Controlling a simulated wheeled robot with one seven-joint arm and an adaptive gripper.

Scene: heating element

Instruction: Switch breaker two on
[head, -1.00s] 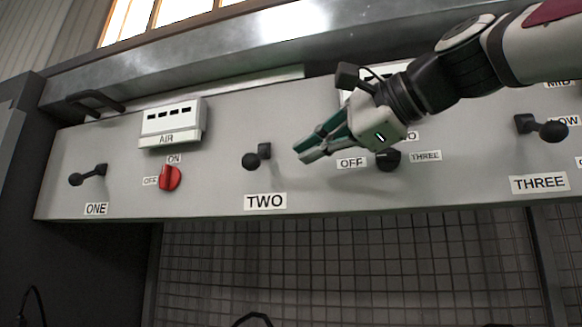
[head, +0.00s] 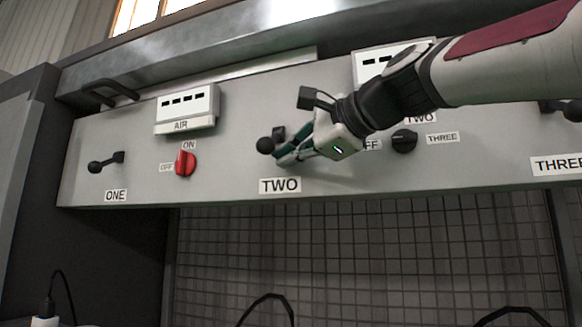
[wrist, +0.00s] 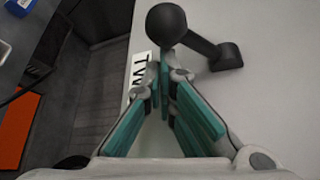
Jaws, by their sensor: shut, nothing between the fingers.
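The breaker two lever (head: 266,145) is a black arm with a round knob on the grey panel, above the label TWO (head: 280,186). Its knob points left and toward me. My gripper (head: 281,158) is shut and empty, with its green-padded fingertips just below and right of the knob. In the wrist view the black knob (wrist: 166,24) lies just beyond the shut fingertips (wrist: 165,62), and its arm runs right to the mount on the panel. I cannot tell whether the fingertips touch the knob. The label TWO (wrist: 138,75) is partly hidden behind the fingers.
Breaker one's lever (head: 97,166) and a red AIR knob (head: 185,163) are to the left. A black selector knob (head: 404,141) is right of my gripper. Breaker three's lever (head: 572,110) is at the right edge. A wire mesh (head: 350,250) lies below the panel.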

